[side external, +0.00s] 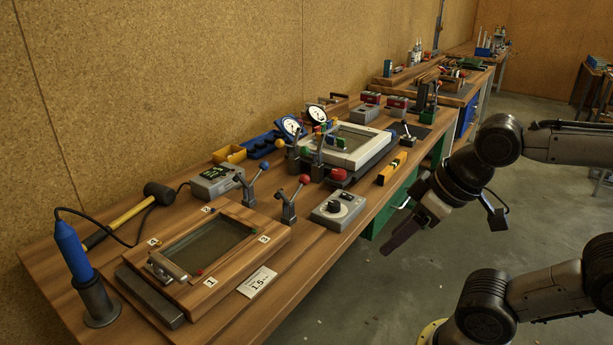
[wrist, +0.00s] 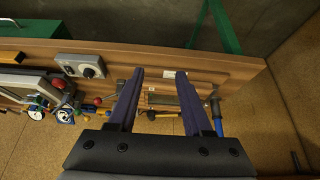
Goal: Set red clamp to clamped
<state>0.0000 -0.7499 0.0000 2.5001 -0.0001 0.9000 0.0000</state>
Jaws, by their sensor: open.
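The red clamp (side external: 289,208) is a grey toggle clamp with a red ball (side external: 305,179) on its lever. It stands on the bench between the wooden glass frame (side external: 268,250) and a grey knob box. Its lever points up and leans right. In the wrist view the red ball (wrist: 98,101) shows just left of my left finger; much of the clamp is hard to make out there. My gripper (side external: 400,243) is open and empty, off the front edge of the bench, to the right of the clamp and apart from it. Its fingers (wrist: 160,72) point toward the bench.
A similar clamp with a blue ball (side external: 264,165) stands just behind. The grey knob box (side external: 339,211) lies to the right, near the bench's front edge. Floor space before the bench is free.

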